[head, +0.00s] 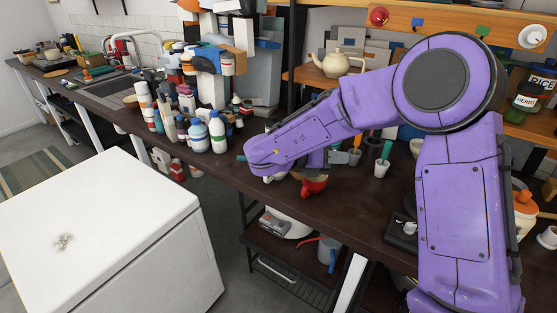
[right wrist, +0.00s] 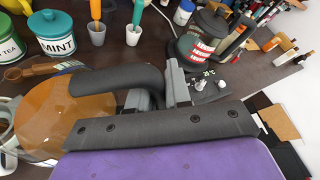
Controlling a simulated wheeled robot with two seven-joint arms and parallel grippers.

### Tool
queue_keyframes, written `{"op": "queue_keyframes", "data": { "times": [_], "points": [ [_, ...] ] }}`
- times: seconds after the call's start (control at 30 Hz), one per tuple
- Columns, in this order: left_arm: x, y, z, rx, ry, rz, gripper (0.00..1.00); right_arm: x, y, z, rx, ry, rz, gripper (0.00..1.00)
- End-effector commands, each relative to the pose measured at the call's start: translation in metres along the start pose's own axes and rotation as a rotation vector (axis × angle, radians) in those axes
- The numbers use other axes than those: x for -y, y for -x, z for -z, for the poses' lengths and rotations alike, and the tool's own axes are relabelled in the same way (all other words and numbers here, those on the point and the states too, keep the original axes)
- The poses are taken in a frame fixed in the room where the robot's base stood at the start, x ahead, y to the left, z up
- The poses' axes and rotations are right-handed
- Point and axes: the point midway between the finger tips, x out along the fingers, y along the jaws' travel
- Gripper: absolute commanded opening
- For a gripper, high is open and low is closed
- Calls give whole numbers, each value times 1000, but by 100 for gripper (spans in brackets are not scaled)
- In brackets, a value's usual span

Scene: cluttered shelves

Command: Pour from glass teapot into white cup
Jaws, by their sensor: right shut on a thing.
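The glass teapot (right wrist: 62,112) shows in the right wrist view as an amber see-through body with a thick black handle. My right gripper (right wrist: 158,97) is shut on that handle. In the head view my right gripper (head: 328,159) is low over the counter, and my purple forearm hides most or all of the teapot. A white thing (head: 273,179), possibly the white cup, shows partly below my right wrist in the head view; I cannot tell for sure. Whether any liquid is flowing cannot be seen. My left gripper is not in view.
A red mug-like thing (head: 313,187) stands just below the gripper. Small pots with upright handles, such as the white pot (head: 382,169), stand to its right. A mint canister (right wrist: 57,38) is beyond the teapot. Bottles (head: 217,132) crowd the counter's left; the front strip of the counter is clearer.

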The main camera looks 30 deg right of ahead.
Motion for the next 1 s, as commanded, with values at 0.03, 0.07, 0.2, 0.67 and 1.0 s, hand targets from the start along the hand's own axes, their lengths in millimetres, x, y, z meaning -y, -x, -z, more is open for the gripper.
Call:
{"op": "queue_keyframes", "data": {
  "times": [0.03, 0.07, 0.2, 0.67, 1.0],
  "points": [
    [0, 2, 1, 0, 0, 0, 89, 0, 1, -2, 2, -1, 0, 0],
    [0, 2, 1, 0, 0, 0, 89, 0, 1, -2, 2, 0, 1, 0],
    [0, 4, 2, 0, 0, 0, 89, 0, 2, -4, 2, 7, 4, 0],
    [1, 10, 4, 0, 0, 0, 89, -2, 3, -8, 2, 24, 11, 0],
    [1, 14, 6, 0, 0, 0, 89, -2, 5, -11, 2, 39, 16, 0]
  ]
}}
